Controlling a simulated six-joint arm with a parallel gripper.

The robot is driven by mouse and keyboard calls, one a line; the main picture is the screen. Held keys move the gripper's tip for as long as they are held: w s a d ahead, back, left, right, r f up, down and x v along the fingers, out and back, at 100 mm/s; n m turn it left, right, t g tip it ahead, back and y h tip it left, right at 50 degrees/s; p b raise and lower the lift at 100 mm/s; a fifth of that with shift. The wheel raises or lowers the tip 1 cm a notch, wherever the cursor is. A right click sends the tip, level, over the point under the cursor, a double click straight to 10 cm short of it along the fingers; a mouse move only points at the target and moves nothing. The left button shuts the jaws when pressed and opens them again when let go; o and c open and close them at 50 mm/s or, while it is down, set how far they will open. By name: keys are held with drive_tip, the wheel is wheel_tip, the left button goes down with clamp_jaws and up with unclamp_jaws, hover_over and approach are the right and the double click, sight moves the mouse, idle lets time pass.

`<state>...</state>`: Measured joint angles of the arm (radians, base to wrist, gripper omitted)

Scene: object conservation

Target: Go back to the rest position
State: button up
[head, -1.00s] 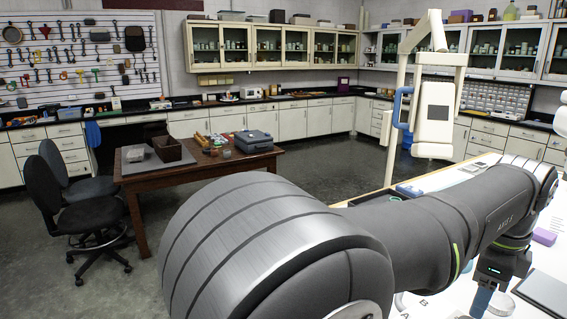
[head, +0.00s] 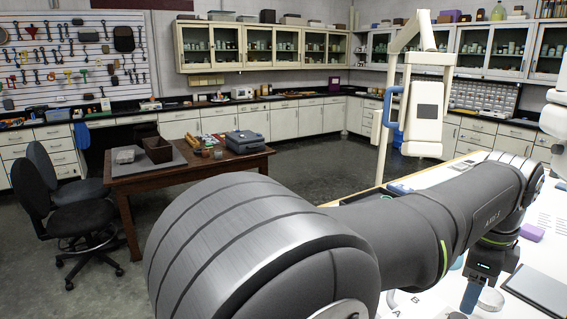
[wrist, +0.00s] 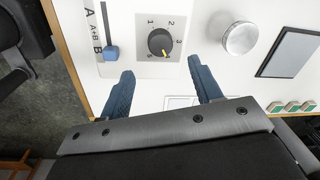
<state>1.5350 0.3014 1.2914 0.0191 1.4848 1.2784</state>
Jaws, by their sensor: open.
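My gripper (wrist: 160,66) is open and empty in the wrist view, its two blue fingers apart above the white worktop. A black knob (wrist: 161,43) with numbers around it lies beyond the fingertips, and a blue slider (wrist: 111,53) beside the letters A and B is to its left. A round metal knob (wrist: 239,38) is to the right. In the head view, my gripper (head: 478,294) is low at the right over the white table, partly cut off by the frame edge. My arm hides much of the table.
A dark framed panel (wrist: 290,53) and green-topped blocks (wrist: 292,107) lie on the worktop. A purple block (head: 532,233) is beyond my gripper. A white stand with a blue handle (head: 391,107) rises behind my arm. A wooden table (head: 190,178) stands farther off at left.

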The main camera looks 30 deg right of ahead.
sight(460, 318)
drive_tip(key=f, duration=0.8)
drive_tip(key=shift+w+d+f, duration=0.1)
drive_tip(key=shift+d+f, duration=0.15)
drive_tip(key=shift+f, duration=0.15)
drive_tip(key=shift+r+n, duration=0.25)
drive_tip(key=shift+n, duration=1.25)
drive_tip(key=n, duration=0.6)
drive_tip(key=shift+d+t, duration=0.1)
drive_tip(key=shift+t, duration=0.2)
drive_tip(key=n, duration=0.4)
drive_tip(key=shift+n+y, duration=0.4)
drive_tip(key=n, duration=0.4)
drive_tip(key=shift+n, duration=0.4)
drive_tip(key=shift+o, duration=0.2)
